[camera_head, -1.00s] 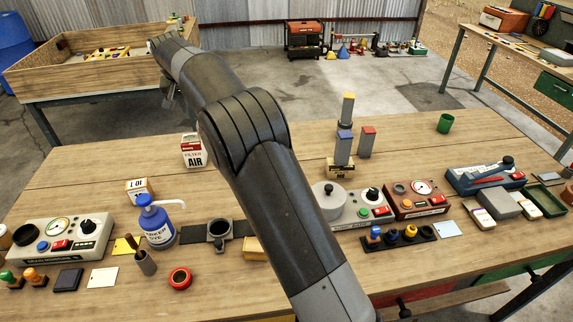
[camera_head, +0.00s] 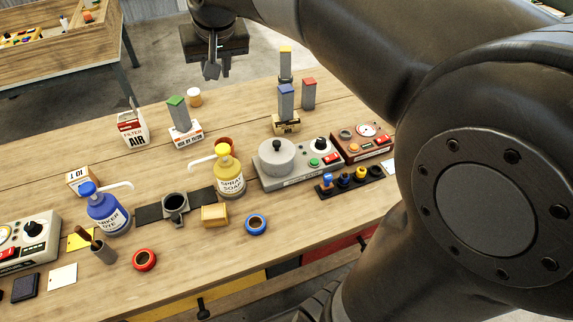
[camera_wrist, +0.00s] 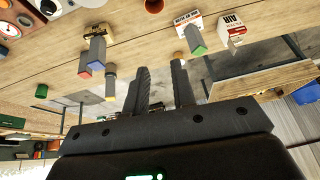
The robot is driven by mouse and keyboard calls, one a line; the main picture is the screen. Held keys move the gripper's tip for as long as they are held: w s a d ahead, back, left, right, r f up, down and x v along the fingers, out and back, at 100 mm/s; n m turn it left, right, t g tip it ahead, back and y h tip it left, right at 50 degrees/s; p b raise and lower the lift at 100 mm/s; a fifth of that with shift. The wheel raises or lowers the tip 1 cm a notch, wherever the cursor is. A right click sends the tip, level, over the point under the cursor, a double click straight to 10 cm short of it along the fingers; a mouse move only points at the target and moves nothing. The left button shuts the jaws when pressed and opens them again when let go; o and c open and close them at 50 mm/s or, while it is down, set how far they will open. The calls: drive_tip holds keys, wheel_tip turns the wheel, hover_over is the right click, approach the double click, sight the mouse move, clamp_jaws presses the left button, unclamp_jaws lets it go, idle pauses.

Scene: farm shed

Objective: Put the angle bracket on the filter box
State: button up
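The filter box (camera_head: 133,129) is a white and red box marked FILTER AIR, standing on the left back part of the workbench. A small dark shape shows at its top; I cannot tell what it is. The box also shows upside down in the wrist view (camera_wrist: 232,28).
A green-topped grey block (camera_head: 178,113) stands right of the filter box on a small box. Blue-topped (camera_head: 287,102) and red-topped (camera_head: 308,94) blocks stand farther right. Bare wood lies around the filter box.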

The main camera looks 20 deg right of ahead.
drive_tip(key=s+d+f, duration=0.3)
drive_tip(key=s+f, duration=0.1)
drive_tip(key=s, duration=0.6)
drive_tip(key=s+d+f, duration=0.3)
drive_tip(key=s+f, duration=0.2)
drive_tip(key=s, duration=0.6)
drive_tip(key=shift+s+f+t+h, duration=0.25)
drive_tip(key=shift+s+t+h, duration=0.05)
